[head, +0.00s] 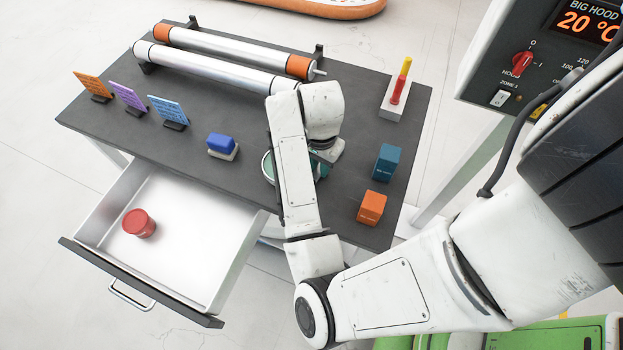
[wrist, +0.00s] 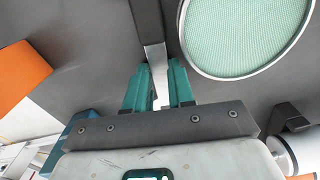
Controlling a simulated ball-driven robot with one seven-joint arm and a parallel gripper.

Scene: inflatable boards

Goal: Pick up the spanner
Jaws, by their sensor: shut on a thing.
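In the wrist view, the two teal fingers of my gripper (wrist: 159,88) are closed around a narrow grey metal bar, which I take to be the spanner (wrist: 154,55). The bar runs up from between the fingertips toward the top edge, darker in its upper part and pale near the fingers. Its ends are not clear, and I cannot tell whether it touches the table. In the head view, my arm covers the gripper and the spanner over the middle right of the dark table (head: 225,185).
A round green-mesh sieve (wrist: 245,35) lies close beside the fingers. A teal box (head: 387,162), an orange box (head: 371,208) and a tool block (head: 394,108) stand to the right. Long rollers (head: 215,68) lie behind. A drawer (head: 190,265) holding a red jar (head: 139,223) is open in front.

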